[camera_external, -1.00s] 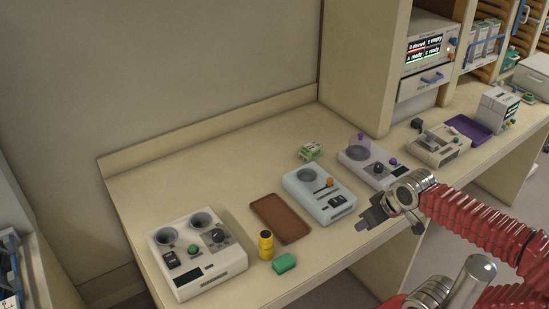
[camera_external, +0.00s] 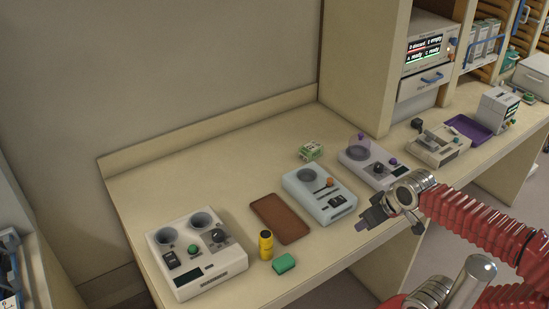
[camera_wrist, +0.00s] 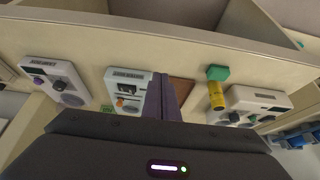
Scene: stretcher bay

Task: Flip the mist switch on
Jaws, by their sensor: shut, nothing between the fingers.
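No label reading mist is legible, so I cannot tell which unit carries the mist switch. A pale blue unit (camera_external: 322,198) stands mid-bench with a round grille, a slider with an orange knob (camera_external: 328,182) and a black rocker switch (camera_external: 337,201). It also shows in the wrist view (camera_wrist: 140,76), left of the fingers. A white unit with purple knobs (camera_external: 362,166) stands to its right. A large white unit (camera_external: 200,255) stands at the left end. My gripper (camera_external: 361,227) is shut and empty, just off the bench's front edge; its fingers (camera_wrist: 160,97) show in the wrist view.
A brown tray (camera_external: 281,219), yellow bottle (camera_external: 265,246), green block (camera_external: 284,263) and small green-white box (camera_external: 310,150) are on the bench. A grey unit (camera_external: 440,146) and purple tray (camera_external: 470,129) sit farther right, near a shelf. The rear left of the bench is clear.

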